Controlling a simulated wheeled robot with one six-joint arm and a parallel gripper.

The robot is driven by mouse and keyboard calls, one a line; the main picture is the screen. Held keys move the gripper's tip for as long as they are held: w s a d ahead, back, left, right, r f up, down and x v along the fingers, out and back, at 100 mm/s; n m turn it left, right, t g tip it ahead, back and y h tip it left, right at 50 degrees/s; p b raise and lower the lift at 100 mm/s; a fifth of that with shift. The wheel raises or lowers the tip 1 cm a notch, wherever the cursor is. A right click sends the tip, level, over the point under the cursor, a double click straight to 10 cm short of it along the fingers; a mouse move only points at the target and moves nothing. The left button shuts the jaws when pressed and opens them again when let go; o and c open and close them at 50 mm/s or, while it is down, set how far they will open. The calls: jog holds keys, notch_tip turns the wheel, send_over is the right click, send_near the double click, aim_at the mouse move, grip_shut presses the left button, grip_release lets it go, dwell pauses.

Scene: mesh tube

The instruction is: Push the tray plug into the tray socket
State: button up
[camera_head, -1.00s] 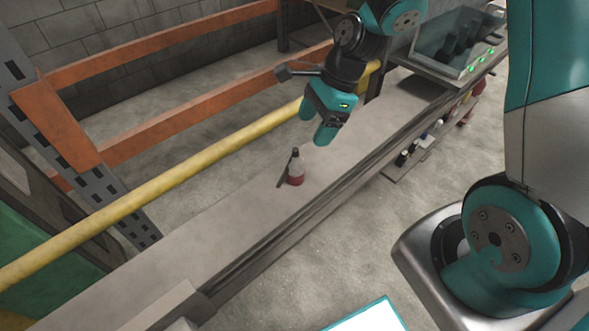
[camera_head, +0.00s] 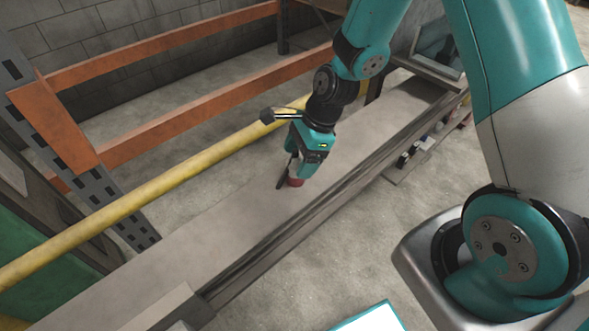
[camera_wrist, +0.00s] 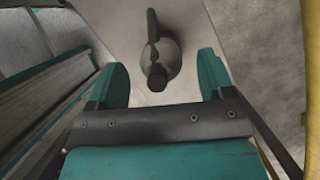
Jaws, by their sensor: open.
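I cannot make out a tray plug or a tray socket in these views. My gripper (camera_head: 297,170) is open and points down over the grey ledge, at a small bottle with red contents (camera_head: 296,182). In the wrist view, the clear bottle (camera_wrist: 169,55) with its dark cap shows between and just beyond my two teal fingers (camera_wrist: 160,72). There is a gap on both sides of it. A thin dark bar (camera_head: 280,184) stands close beside the bottle; whether they touch is unclear. My gripper hides most of the bottle in the head view.
The long grey ledge (camera_head: 215,215) is clear to the left of the bottle. A yellow rail (camera_head: 150,191) runs along its far side, with orange beams (camera_head: 200,107) behind. Small bottles (camera_head: 405,158) stand on a low shelf at right. A glass-fronted box (camera_head: 440,45) is partly hidden by my arm.

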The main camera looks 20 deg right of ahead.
jog(key=shift+a+f, duration=0.25)
jog(key=shift+f, duration=0.35)
jog(key=shift+c, duration=0.4)
jog(key=c, duration=0.9)
jog(key=shift+o, duration=0.2)
notch_tip(320, 180, up, 20)
jog(key=p, duration=0.2)
jog(key=shift+p, duration=0.4)
jog(key=shift+r, duration=0.1)
